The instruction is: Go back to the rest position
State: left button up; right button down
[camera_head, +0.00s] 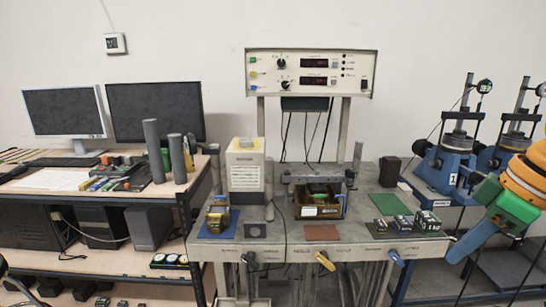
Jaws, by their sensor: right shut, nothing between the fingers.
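My right arm comes in from the right edge with orange, green and blue parts. My right gripper (455,254) is at its lower blue end, just right of the table's front right corner. It is shut and empty, apart from the table and the levers. On the table's front edge are a dark lever (250,260), a yellow lever (325,260) and a blue lever (397,258). My left gripper is not in view.
The grey worktable (345,238) carries a white box (246,170), a parts bin (320,205) and small blocks on mats. A control panel (312,73) stands above it. A desk with monitors (66,112) is at left. Blue gauge stands (446,165) are behind my right arm.

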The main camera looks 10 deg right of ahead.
jog(key=w+d+f+t+y, duration=0.3)
jog(key=w+d+f+t, duration=0.5)
jog(key=f, duration=0.2)
jog(key=s+d+f+m+t+h, duration=0.1)
jog(key=s+d+f+m+h, duration=0.15)
jog(key=f, duration=0.95)
jog(key=s+d+f+m+h, duration=0.2)
jog(key=d+f+h, duration=0.15)
jog(key=f, duration=0.95)
jog(key=s+a+f+g, duration=0.2)
jog(key=s+a+f, duration=0.25)
jog(key=f, duration=0.25)
jog(key=s+a+f+g+h, duration=0.1)
jog(key=s+a+f+g, duration=0.15)
jog(key=s+f, duration=0.4)
jog(key=s+a+f+g, duration=0.1)
jog(key=s+a+f, duration=0.3)
jog(key=f, duration=0.3)
jog(key=s+a+f+g+y, duration=0.1)
jog(key=s+a+f+g, duration=0.1)
jog(key=s+a, duration=0.5)
jog(key=s+a+f+g+y, duration=0.1)
jog(key=s+a+f+g, duration=0.2)
jog(key=a, duration=0.8)
jog(key=s+f, duration=0.2)
jog(key=s, duration=0.2)
jog(key=shift+s+a+f+n+g, duration=0.15)
jog(key=shift+s+a+n+g, duration=0.1)
jog(key=shift+a+n+g, duration=0.1)
